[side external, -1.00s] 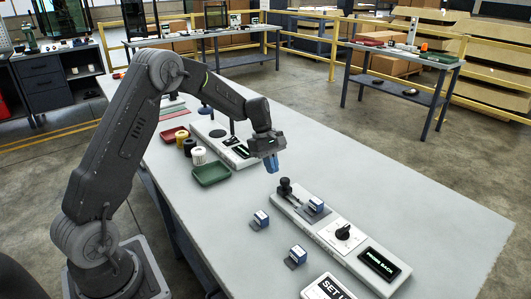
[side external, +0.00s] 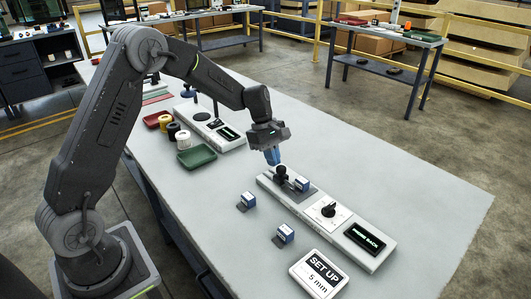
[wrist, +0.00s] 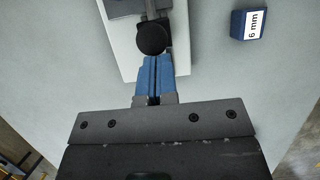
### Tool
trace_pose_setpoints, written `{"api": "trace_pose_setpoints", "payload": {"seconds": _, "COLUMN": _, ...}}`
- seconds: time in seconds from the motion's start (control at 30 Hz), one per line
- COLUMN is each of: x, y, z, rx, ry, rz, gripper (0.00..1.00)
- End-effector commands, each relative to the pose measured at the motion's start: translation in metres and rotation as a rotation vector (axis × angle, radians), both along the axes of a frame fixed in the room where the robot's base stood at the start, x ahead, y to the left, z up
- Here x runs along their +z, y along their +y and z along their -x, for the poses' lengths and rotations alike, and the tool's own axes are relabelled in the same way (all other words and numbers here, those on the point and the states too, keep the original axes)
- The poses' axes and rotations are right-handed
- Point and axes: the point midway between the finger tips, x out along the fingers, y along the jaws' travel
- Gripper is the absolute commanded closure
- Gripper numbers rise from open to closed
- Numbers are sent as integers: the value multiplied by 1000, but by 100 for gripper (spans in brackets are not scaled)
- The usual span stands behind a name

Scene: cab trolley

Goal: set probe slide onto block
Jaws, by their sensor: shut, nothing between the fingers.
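The probe slide's black knob (side external: 281,172) stands at the far left end of a long white fixture (side external: 292,207). In the wrist view the round knob (wrist: 152,38) is just beyond my fingertips. A blue-and-white block (side external: 302,185) sits on the fixture's grey pad beside the slide. My gripper (side external: 273,160) is shut and empty, its blue fingers pointing down just behind the knob. In the wrist view the closed fingers (wrist: 152,62) line up with the knob. I cannot tell whether they touch it.
A dial (side external: 328,210) and a display (side external: 370,238) reading "PROBE BACK" are on the fixture. Two loose blocks (side external: 247,201) (side external: 285,234) and a "SET UP 5 mm" sign (side external: 319,275) are nearby. A green tray (side external: 197,156) is left. The right of the table is clear.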

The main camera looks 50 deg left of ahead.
Motion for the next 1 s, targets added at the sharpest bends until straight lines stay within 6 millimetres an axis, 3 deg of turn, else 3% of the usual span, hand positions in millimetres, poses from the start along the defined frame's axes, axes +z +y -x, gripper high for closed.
{"api": "trace_pose_setpoints", "payload": {"seconds": 0.37, "x": -2, "y": -1, "z": 1, "rx": -2, "ry": 5, "rz": 2, "gripper": 100}}
{"api": "trace_pose_setpoints", "payload": {"seconds": 0.47, "x": -2, "y": 8, "z": 1, "rx": 0, "ry": 4, "rz": 2, "gripper": 100}}
{"api": "trace_pose_setpoints", "payload": {"seconds": 0.67, "x": 1, "y": 45, "z": 0, "rx": 5, "ry": 0, "rz": 0, "gripper": 100}}
{"api": "trace_pose_setpoints", "payload": {"seconds": 0.8, "x": 36, "y": 54, "z": -1, "rx": 1, "ry": -6, "rz": -1, "gripper": 100}}
{"api": "trace_pose_setpoints", "payload": {"seconds": 1.0, "x": 72, "y": 69, "z": -1, "rx": 2, "ry": -5, "rz": -1, "gripper": 100}}
